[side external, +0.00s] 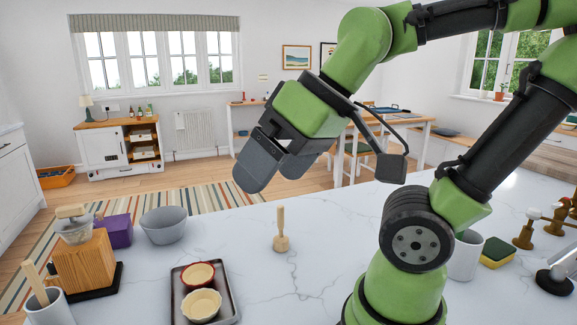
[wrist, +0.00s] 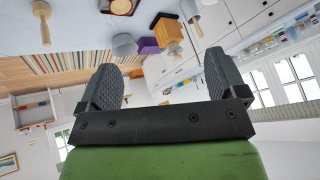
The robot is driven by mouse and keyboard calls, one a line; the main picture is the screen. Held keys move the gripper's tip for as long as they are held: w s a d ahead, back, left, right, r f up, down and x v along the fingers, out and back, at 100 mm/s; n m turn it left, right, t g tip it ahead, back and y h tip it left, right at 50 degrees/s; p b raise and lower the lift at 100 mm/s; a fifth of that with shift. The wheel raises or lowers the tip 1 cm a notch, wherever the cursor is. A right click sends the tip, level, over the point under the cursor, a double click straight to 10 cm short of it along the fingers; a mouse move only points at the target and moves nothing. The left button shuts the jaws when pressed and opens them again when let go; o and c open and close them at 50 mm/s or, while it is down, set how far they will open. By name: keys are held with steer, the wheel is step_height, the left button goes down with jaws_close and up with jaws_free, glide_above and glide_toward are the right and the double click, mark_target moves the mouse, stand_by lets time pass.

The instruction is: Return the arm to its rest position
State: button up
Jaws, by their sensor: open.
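My gripper (side external: 274,176) hangs in the air above the marble counter (side external: 340,225), its fingers pointing down and to the left in the side view. In the wrist view my gripper (wrist: 163,80) shows its two dark fingers spread wide with nothing between them. My green and black arm is raised and bent, reaching from its base at the counter's right. A wooden tool with a round head (side external: 281,232) stands upright on the counter below the gripper, apart from it. It also shows in the wrist view (wrist: 42,22).
A dark tray (side external: 227,312) holds two small tart-like dishes. A grey bowl (side external: 163,225), purple box (side external: 118,231) and wooden block (side external: 84,266) stand at the left. A sponge (side external: 497,252) and white cup (side external: 465,256) are at the right. The counter's middle is mostly clear.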

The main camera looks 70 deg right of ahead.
steer(key=m, duration=0.1)
steer(key=s+m, duration=0.1)
steer(key=shift+s+a+m+t, duration=0.1)
steer(key=shift+s+m+t, duration=0.2)
stand_by(1.0)
